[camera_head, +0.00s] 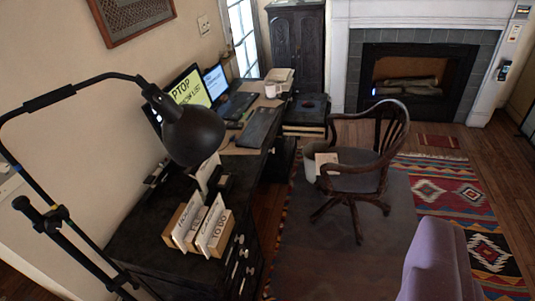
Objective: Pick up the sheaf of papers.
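White sheets (216,227) stand upright in a wooden sorter (227,242) on the near end of the dark desk; one reads "TO DO". A small pale item, possibly papers, is at the chair seat (327,166). Another pale stack (279,75) lies at the desk's far end, too small to make out. I cannot tell which of these is the sheaf of papers. My gripper is not in view.
A black lamp (192,130) on a jointed arm hangs in front of the desk (150,235). A wooden swivel chair (365,170) stands on a grey mat (340,240). A purple seat back (437,262) is at the lower right. A fireplace (412,82) is behind.

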